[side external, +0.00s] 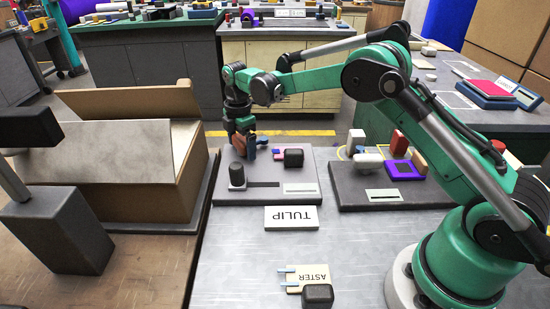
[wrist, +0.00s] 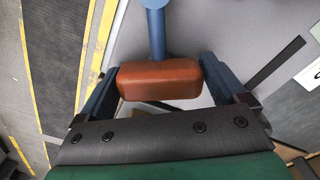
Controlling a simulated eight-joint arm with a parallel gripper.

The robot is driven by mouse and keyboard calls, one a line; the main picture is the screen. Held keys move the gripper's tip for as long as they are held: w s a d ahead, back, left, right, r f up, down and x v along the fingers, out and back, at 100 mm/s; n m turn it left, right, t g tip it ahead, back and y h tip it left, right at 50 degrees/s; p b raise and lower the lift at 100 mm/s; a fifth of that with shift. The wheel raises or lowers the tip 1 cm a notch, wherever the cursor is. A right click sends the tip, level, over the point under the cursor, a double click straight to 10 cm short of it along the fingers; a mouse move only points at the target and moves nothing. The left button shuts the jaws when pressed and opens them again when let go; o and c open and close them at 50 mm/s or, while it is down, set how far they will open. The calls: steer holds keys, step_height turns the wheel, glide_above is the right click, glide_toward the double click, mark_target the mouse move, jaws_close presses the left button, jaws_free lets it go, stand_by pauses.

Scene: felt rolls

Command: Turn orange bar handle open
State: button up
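The orange bar handle (wrist: 160,79) is a rounded block on a blue stem (wrist: 157,34), seen in the wrist view. It lies crosswise between the two blue fingers of my gripper (wrist: 160,78). The fingers are spread wide, one at each end of the bar; whether they touch it I cannot tell. In the side external view my gripper (side external: 247,146) is low over the back left of a grey panel (side external: 270,197), with a bit of the orange handle (side external: 262,141) beside it. Most of the handle's mount is hidden there.
The panel also bears a dark knob (side external: 237,174) and a black block (side external: 293,158). A TULIP card (side external: 291,218) lies in front. A second panel (side external: 390,195) with several blocks stands right. An open cardboard box (side external: 185,190) is left. The metal table between is mostly clear.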

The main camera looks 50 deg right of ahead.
steer(key=c, duration=1)
steer(key=n, duration=0.6)
steer(key=shift+c, duration=0.2)
steer(key=n, duration=0.2)
steer(key=shift+n, duration=0.4)
steer(key=n, duration=0.3)
steer(key=o, duration=1.3)
